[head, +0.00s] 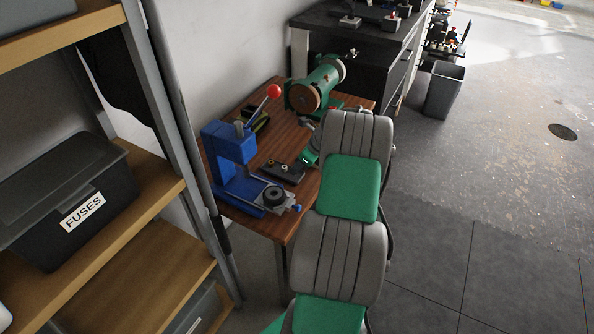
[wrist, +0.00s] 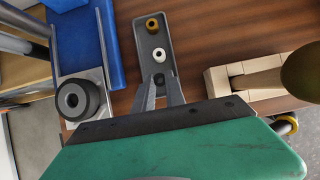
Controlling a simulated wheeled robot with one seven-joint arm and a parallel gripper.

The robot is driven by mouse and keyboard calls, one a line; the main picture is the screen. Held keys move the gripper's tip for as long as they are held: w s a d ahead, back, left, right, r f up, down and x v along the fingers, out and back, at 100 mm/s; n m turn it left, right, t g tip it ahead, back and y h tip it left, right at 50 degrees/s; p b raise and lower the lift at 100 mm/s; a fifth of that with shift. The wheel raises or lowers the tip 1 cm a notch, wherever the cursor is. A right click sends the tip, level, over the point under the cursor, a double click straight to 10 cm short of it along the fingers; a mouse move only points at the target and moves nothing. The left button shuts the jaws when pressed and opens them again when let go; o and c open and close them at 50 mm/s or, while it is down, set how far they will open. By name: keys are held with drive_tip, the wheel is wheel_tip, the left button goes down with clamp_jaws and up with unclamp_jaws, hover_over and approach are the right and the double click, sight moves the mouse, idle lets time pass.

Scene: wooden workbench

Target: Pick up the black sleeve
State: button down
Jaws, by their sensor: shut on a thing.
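The black sleeve (wrist: 159,79) is a small dark piece between my fingertips, at the near end of a dark grey tray (wrist: 177,42) in the wrist view. My gripper (wrist: 159,83) is shut on it, and the fingers hide part of its sides. It appears still low at the tray; I cannot tell whether it touches it. A brass sleeve (wrist: 152,25) and a white sleeve (wrist: 159,54) stand in line on the same tray. In the head view, my gripper (head: 302,164) is at the right end of the tray (head: 291,176), and the black sleeve is not clearly visible.
A blue press (head: 229,158) with a red-knobbed lever stands left of the tray, with a black round piece (wrist: 75,98) on its plate. A green machine (head: 318,86) stands behind on the wooden bench (head: 272,226). A shelf with a fuses box (head: 75,192) is at left.

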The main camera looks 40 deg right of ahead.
drive_tip(key=s+a+r, duration=0.2)
drive_tip(key=s+r, duration=0.3)
drive_tip(key=s, duration=0.1)
drive_tip(key=s+a+r, duration=0.2)
drive_tip(key=s+r, duration=0.4)
drive_tip(key=s, duration=0.1)
drive_tip(key=shift+s+a+r+p, duration=0.15)
drive_tip(key=shift+a+p, duration=0.1)
drive_tip(key=shift+p, duration=0.2)
